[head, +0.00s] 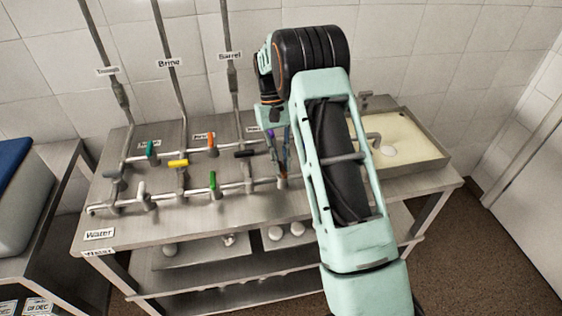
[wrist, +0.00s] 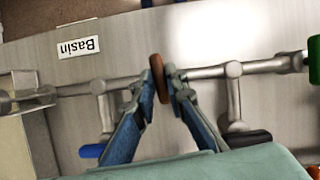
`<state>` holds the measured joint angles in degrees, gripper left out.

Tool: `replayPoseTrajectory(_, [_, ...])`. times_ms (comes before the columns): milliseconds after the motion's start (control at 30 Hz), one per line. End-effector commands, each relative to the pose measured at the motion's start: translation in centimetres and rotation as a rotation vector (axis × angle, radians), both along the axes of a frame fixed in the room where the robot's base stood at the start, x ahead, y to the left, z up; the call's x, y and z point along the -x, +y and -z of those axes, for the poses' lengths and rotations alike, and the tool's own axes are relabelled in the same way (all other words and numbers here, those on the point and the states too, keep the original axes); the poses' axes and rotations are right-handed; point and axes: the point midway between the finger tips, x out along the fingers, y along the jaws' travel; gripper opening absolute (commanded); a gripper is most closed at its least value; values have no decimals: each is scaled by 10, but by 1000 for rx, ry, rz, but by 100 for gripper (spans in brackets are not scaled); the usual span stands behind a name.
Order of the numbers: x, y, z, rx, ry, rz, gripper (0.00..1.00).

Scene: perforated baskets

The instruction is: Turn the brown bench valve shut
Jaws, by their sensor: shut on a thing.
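The brown valve handle (wrist: 158,68) shows in the wrist view as a narrow bar between my fingertips. It lies crosswise to the steel pipe (wrist: 205,73), which runs left to right there. My gripper (wrist: 155,82) is shut on this handle, one finger on each side. In the head view my gripper (head: 281,178) reaches down to the right end of the bench pipework. The handle is mostly hidden there behind the fingers.
Other handles stand close: blue (wrist: 92,151), black (wrist: 246,138) and green (wrist: 314,60) in the wrist view, yellow (head: 178,163) and orange (head: 212,140) in the head view. A basin (head: 412,140) is at right. The bench front (head: 215,212) is clear.

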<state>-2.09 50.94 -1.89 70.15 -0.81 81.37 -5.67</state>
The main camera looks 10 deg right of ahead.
Motion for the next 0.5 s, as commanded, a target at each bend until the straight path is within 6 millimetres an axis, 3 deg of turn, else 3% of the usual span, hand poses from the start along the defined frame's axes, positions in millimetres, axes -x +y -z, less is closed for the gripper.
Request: replayPoseTrajectory(500, [-1, -1, -1, 0, -3, 130, 0])
